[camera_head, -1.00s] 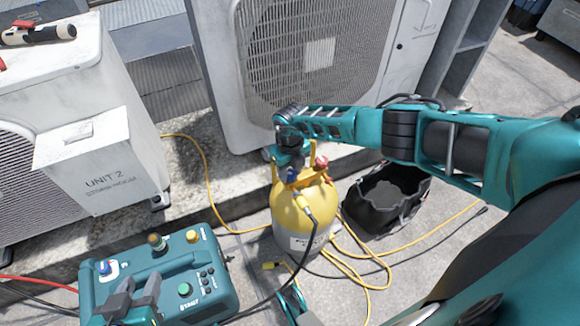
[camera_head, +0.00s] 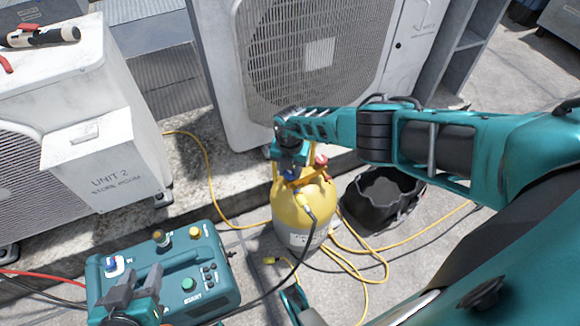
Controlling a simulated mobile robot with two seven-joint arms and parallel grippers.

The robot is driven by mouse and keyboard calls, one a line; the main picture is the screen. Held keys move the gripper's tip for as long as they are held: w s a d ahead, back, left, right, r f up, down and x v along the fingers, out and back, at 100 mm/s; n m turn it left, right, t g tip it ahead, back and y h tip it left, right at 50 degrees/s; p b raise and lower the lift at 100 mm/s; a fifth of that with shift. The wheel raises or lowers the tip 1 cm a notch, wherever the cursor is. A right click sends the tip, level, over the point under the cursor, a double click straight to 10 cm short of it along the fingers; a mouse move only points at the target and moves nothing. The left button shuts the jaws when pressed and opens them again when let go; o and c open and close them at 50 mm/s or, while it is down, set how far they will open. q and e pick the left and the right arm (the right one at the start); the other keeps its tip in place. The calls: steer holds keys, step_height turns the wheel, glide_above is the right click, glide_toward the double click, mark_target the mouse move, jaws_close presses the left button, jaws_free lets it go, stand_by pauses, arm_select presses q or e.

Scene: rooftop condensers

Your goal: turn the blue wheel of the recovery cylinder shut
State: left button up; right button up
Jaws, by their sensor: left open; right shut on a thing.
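The yellow recovery cylinder (camera_head: 292,228) stands upright on the ground in the middle of the head view. Its blue wheel (camera_head: 289,175) is on top at the left, mostly hidden under my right gripper (camera_head: 288,170). The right gripper points down from above and is shut on the blue wheel; its fingertips are hard to make out. A red wheel (camera_head: 321,160) sits on the cylinder's right side. My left gripper (camera_head: 140,281) is open and empty at the lower left, in front of the teal recovery machine (camera_head: 215,292).
A black open bag (camera_head: 384,190) stands right of the cylinder. Yellow hoses (camera_head: 362,262) and a black hose lie around its foot. A large condenser (camera_head: 222,95) stands behind and the Unit 2 condenser (camera_head: 105,172) at left. A torch-like tool (camera_head: 40,37) lies on top of it.

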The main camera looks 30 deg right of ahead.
arm_select(q)
steer(key=shift+w+r, duration=0.1)
steer(key=shift+r, duration=0.05)
arm_select(e)
steer(key=shift+m, duration=0.4)
steer(key=o, duration=1)
arm_select(q)
steer(key=shift+a, duration=0.1)
arm_select(e)
steer(key=shift+o, duration=0.2)
step_height(320, 180, up, 8)
steer(key=p, duration=0.6)
steer(key=shift+f+p, duration=0.25)
steer(key=shift+p, duration=0.05)
arm_select(q)
step_height(320, 180, up, 6)
steer(key=s+a+y+p, duration=0.1)
steer(key=a+p, duration=0.1)
steer(key=p, duration=0.1)
steer(key=shift+s+a, duration=0.25)
steer(key=shift+a, duration=0.1)
arm_select(e)
step_height(320, 180, up, 5)
steer(key=shift+r, duration=0.2)
